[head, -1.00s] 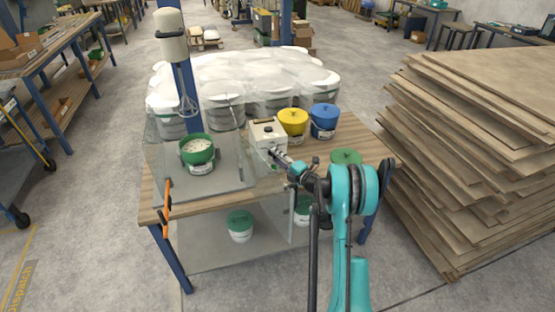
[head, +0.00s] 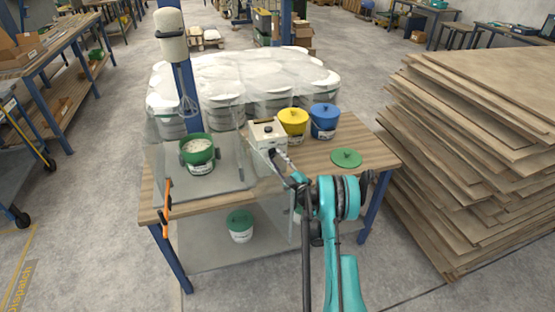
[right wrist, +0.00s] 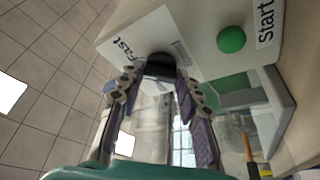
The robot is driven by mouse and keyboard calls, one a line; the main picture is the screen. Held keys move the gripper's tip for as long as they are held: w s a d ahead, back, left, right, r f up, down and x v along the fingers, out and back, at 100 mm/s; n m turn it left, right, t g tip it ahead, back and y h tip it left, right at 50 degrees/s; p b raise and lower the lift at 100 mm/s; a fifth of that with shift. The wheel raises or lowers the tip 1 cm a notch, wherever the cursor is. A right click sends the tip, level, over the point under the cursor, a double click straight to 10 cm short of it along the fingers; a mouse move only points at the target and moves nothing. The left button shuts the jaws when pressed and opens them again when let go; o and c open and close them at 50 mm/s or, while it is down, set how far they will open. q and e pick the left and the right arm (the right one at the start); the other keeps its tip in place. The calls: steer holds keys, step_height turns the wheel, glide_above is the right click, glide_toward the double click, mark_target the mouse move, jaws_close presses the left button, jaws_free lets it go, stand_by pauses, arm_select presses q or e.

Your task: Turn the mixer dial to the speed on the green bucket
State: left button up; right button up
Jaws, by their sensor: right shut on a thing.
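The mixer's white control box (head: 267,135) stands on the wooden table. In the right wrist view, the box (right wrist: 120,42) carries a black dial (right wrist: 160,62), the word "Fast" beside it, and a green button (right wrist: 231,39) near the word "Start". My right gripper (right wrist: 157,80) has its fingers on both sides of the dial, shut on it; in the head view the gripper (head: 277,156) is at the box's front. The green bucket (head: 198,155) stands under the mixer (head: 173,40) behind a clear guard; its label is too small to read. My left gripper is out of view.
A yellow bucket (head: 293,122) and a blue bucket (head: 324,121) stand right of the box. A green lid (head: 346,158) lies on the table's right part. A green-lidded bucket (head: 240,226) is on the lower shelf. Stacked boards (head: 480,150) stand at the right.

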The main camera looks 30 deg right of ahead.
steer(key=shift+m, duration=0.7)
steer(key=shift+m+h, duration=0.3)
steer(key=o, duration=1.2)
steer(key=shift+f, duration=0.1)
steer(key=shift+c, duration=0.2)
step_height(320, 180, up, 10)
steer(key=shift+r, duration=0.1)
